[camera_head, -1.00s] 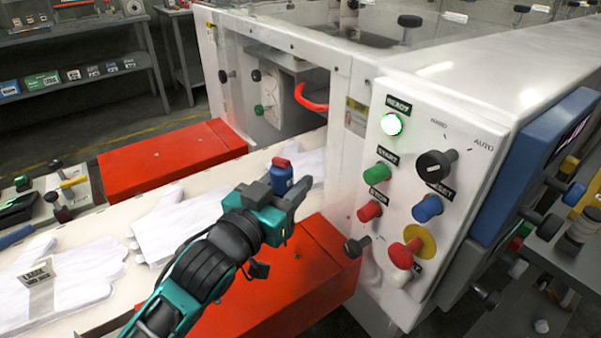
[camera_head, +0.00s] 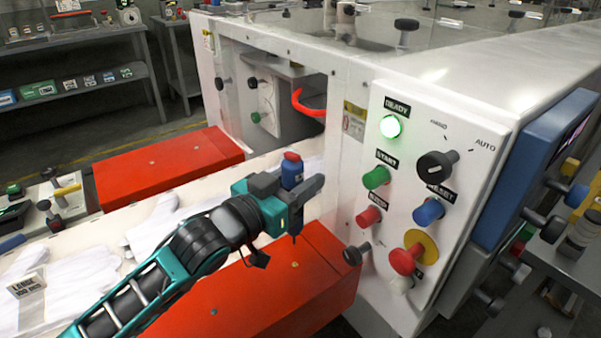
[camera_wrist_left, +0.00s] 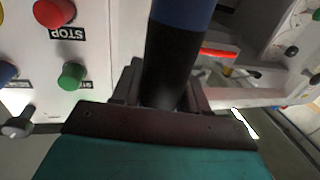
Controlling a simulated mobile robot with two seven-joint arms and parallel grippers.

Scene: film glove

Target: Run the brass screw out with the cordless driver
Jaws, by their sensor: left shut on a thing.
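My left gripper (camera_head: 302,190) is shut on the cordless driver (camera_head: 291,171), which has a blue body and a red cap. Its thin dark bit points down over the near red guard (camera_head: 255,290). A small brass screw head (camera_head: 295,264) sits in this guard just below the bit in the picture; the bit appears apart from it. My right gripper is not in view.
The white machine's control panel (camera_head: 415,185), with protruding knobs and buttons, stands close right of the driver. A far red guard (camera_head: 165,170) lies across the conveyor. White gloves (camera_head: 75,280) lie on the conveyor. A red curved handle (camera_head: 308,103) sits in the machine opening.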

